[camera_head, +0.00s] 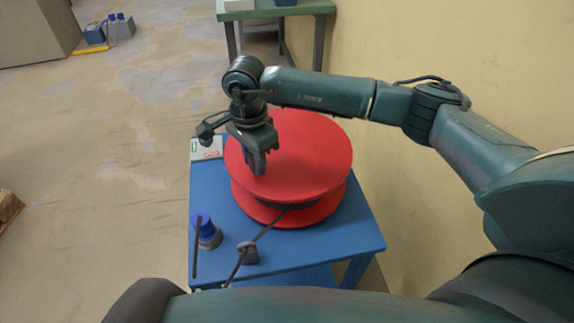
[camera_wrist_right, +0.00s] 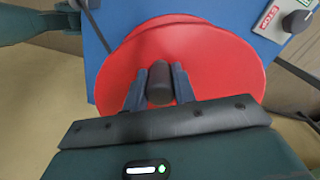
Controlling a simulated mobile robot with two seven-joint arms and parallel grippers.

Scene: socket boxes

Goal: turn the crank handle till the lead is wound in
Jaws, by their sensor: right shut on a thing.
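A large red reel (camera_head: 300,155) stands on a blue table (camera_head: 335,246). A dark upright crank handle (camera_wrist_right: 159,84) rises from the reel's top in the right wrist view. My right gripper (camera_head: 257,170) is over the left part of the reel's top, and its fingers are shut around the handle; it also shows in the right wrist view (camera_wrist_right: 159,92). The dark lead (camera_head: 266,228) runs from the reel's lower part toward the table's front, past a small grey block (camera_head: 247,252). My left gripper is not in view.
A blue plug-like piece (camera_head: 202,226) with a grey base sits at the table's left front, beside a thin dark rod (camera_head: 196,247). A panel with a red STOP label (camera_wrist_right: 268,20) and a knob is at the table's far left corner. A yellow wall stands close on the right.

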